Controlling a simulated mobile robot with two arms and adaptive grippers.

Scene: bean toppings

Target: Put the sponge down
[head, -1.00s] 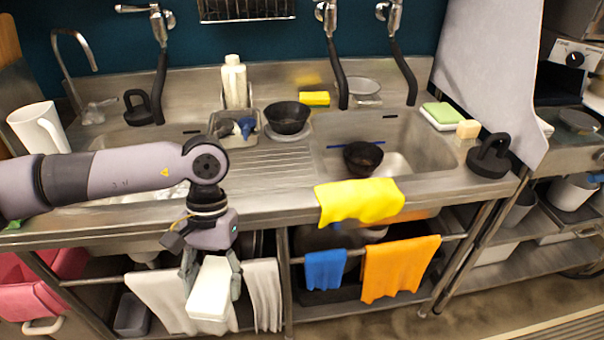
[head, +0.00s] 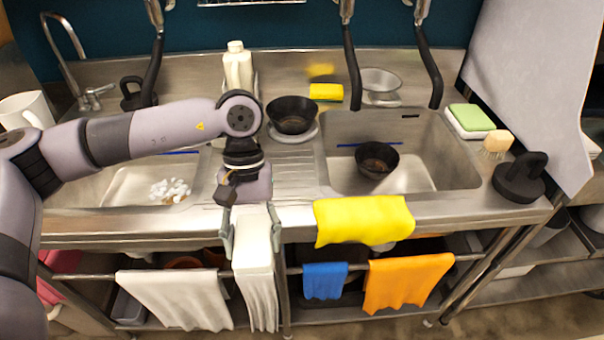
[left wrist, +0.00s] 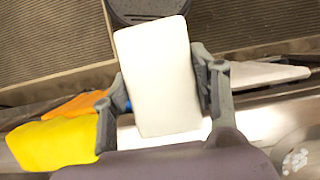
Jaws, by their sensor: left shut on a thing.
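My left gripper (head: 252,240) is shut on a white, block-shaped sponge (head: 253,250). It holds the sponge in front of the sink counter's front edge, over the hanging white cloths. In the left wrist view the sponge (left wrist: 160,78) sits between the two fingers (left wrist: 158,100), its broad white face toward the camera. My right gripper is not in view. The steel counter (head: 300,215) lies behind and above the held sponge.
A yellow cloth (head: 362,220) drapes over the counter edge right of the gripper. White (head: 178,297), blue (head: 324,280) and orange (head: 405,283) cloths hang below. A dark bowl (head: 376,160) sits in the right sink, another (head: 291,115) on the middle drainboard. White bits (head: 170,188) lie in the left sink.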

